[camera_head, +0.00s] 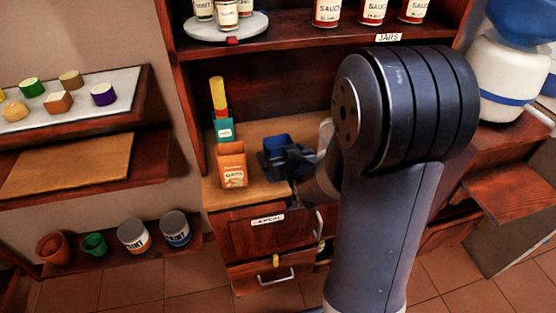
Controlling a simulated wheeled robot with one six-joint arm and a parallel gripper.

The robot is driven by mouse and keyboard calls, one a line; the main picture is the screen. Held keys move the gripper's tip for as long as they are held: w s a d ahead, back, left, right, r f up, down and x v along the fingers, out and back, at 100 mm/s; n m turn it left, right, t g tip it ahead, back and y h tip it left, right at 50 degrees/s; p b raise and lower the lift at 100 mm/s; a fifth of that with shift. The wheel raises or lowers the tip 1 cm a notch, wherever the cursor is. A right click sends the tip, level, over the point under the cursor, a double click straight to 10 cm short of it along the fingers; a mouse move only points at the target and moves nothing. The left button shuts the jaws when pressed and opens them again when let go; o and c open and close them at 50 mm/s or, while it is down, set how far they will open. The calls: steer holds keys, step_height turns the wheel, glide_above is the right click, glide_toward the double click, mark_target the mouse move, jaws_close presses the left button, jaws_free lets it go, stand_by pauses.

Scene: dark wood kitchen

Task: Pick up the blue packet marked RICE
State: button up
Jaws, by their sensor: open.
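The blue packet (277,143) stands on the wooden shelf board below the jar shelf, right of the orange packet. Its front is mostly covered by my gripper, so I cannot read its label. My dark gripper (283,165) is open right at the packet's front. I cannot tell whether the fingers are around it or touch it. My arm hides the area to the right.
An orange packet marked OATS (233,172) and a teal packet (224,131) stand close on the left. A pale item (326,132) is partly hidden on the right. Sauce cans (327,12) stand on the shelf above. Drawers (270,236) with handles lie below.

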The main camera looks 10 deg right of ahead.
mark_target(276, 146)
steer(key=shift+p+x, duration=0.3)
steer(key=shift+x, duration=2.05)
steer(key=shift+f, duration=0.1)
steer(key=shift+c, duration=0.4)
steer(key=c, duration=1.1)
steer(key=shift+r, duration=0.25)
